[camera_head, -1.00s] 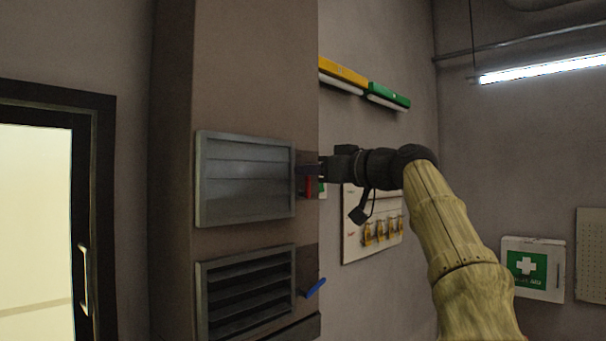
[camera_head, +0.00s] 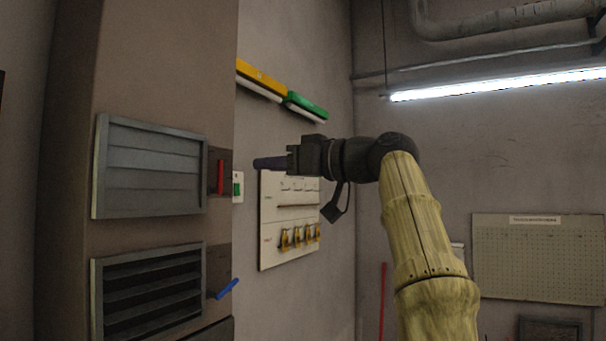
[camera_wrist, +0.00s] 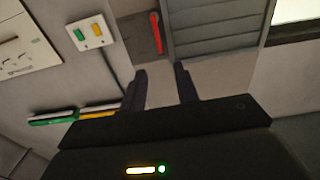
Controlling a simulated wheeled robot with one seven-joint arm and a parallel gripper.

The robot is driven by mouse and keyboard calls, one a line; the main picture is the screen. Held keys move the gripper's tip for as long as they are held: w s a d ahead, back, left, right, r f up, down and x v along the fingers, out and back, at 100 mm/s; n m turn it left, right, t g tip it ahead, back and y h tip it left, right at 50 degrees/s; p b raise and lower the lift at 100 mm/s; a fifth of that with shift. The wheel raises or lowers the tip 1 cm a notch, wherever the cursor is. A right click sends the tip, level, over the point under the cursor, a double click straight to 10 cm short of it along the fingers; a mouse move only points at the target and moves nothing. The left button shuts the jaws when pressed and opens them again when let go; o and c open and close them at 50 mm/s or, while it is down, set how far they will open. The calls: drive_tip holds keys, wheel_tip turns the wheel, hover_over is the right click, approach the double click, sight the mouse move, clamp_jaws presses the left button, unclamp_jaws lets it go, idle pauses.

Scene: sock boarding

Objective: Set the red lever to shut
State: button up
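The red lever (camera_head: 220,177) stands close to vertical on a dark plate on the pillar's side, right of the upper louver (camera_head: 152,168). That louver's slats lie flat, with no gaps showing. My gripper (camera_head: 257,163) is to the right of the red lever, apart from it and pointing left. In the wrist view the red lever (camera_wrist: 157,33) is beyond my fingertips (camera_wrist: 161,72), not between them. The two fingers are spread with an empty gap.
A lower louver (camera_head: 150,290) has open slats and a tilted blue lever (camera_head: 228,288). A white board with yellow padlocks (camera_head: 288,238) hangs on the wall behind my gripper. A small switch box (camera_wrist: 90,33) shows near the red lever.

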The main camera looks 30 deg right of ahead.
drive_tip(key=v, duration=0.5)
drive_tip(key=shift+s+d+b, duration=0.2)
drive_tip(key=shift+s+b, duration=0.15)
drive_tip(key=shift+b, duration=0.05)
drive_tip(key=w+a+f+m+g+h, duration=0.2)
drive_tip(key=w+f+m+h, duration=0.3)
drive_tip(key=w+f, duration=0.9)
drive_tip(key=a+f+m+g+h, duration=0.1)
drive_tip(key=a+f+m+g, duration=0.1)
drive_tip(key=f, duration=0.8)
drive_tip(key=a+f+m+g+h, duration=0.1)
drive_tip(key=f+m, duration=0.1)
drive_tip(key=f, duration=0.9)
drive_tip(key=s+a+f+g+h, duration=0.15)
drive_tip(key=s+f, duration=0.25)
drive_tip(key=f, duration=0.5)
drive_tip(key=s+a+f+g+h, duration=0.1)
drive_tip(key=s+a+f+g, duration=0.15)
drive_tip(key=s+f, duration=0.45)
drive_tip(key=s+a+f+n+g+h, duration=0.1)
drive_tip(key=s+f+g, duration=0.2)
drive_tip(key=s+f, duration=1.2)
drive_tip(key=shift+a+f+n, duration=0.25)
drive_tip(key=shift+f+n, duration=0.05)
drive_tip(key=shift+f, duration=0.15)
